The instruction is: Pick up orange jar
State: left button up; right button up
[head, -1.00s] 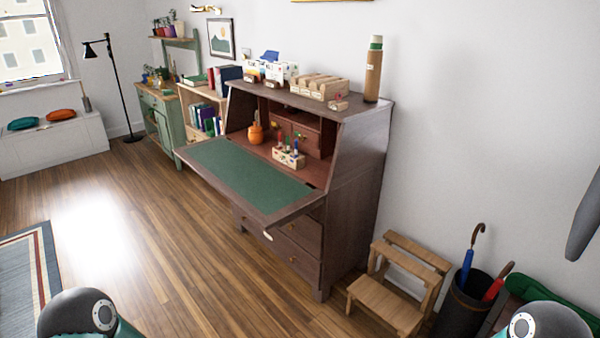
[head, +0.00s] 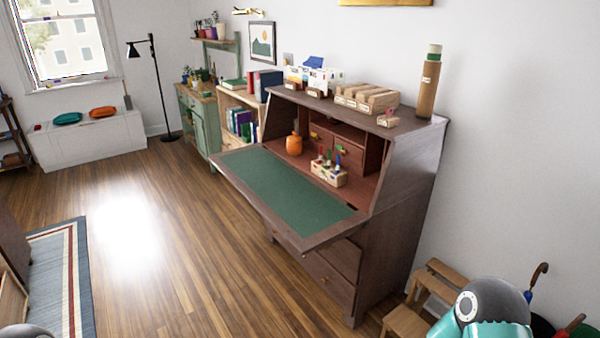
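The orange jar (head: 294,145) stands upright inside the open writing desk (head: 400,215), at the left of its inner shelf, behind the lowered green-topped flap (head: 285,192). A thin stick-like part shows above the jar. Neither gripper shows in the head view. A rounded part of my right arm shows at the lower right, apart from the desk and jar. A small dark piece of my own body shows at the lower left corner.
A wooden block holder with coloured items (head: 329,173) stands right of the jar. The flap juts into the room. A step stool (head: 410,318) and umbrellas (head: 537,275) stand at lower right. The wood floor (head: 170,260) left of the desk is clear.

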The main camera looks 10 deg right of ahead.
aim_at(294, 148)
jog(key=z, duration=0.05)
jog(key=i, duration=1.1)
jog(key=z, duration=0.55)
